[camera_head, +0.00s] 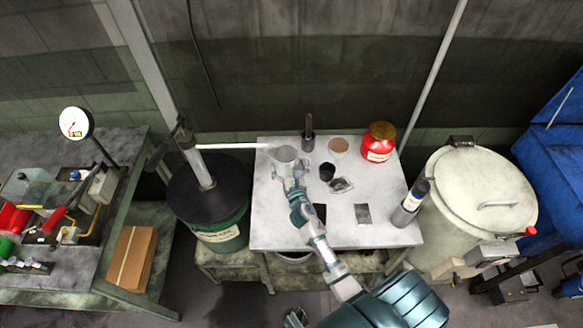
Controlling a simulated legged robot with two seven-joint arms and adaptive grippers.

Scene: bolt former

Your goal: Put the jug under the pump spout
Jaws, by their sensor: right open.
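The jug (284,155) is a small grey metal vessel standing upright at the back left corner of the white-topped table (269,226). The pump (201,172) stands on a dark green drum to the left. Its pale spout (233,146) reaches right, and its end shows just beside the jug's rim; from this angle I cannot tell whether the end lies over the opening. My right gripper (291,178) is open, directly in front of the jug, and overlaps its lower front. I cannot tell whether the fingers touch it.
A large pale vat (478,205) stands right.

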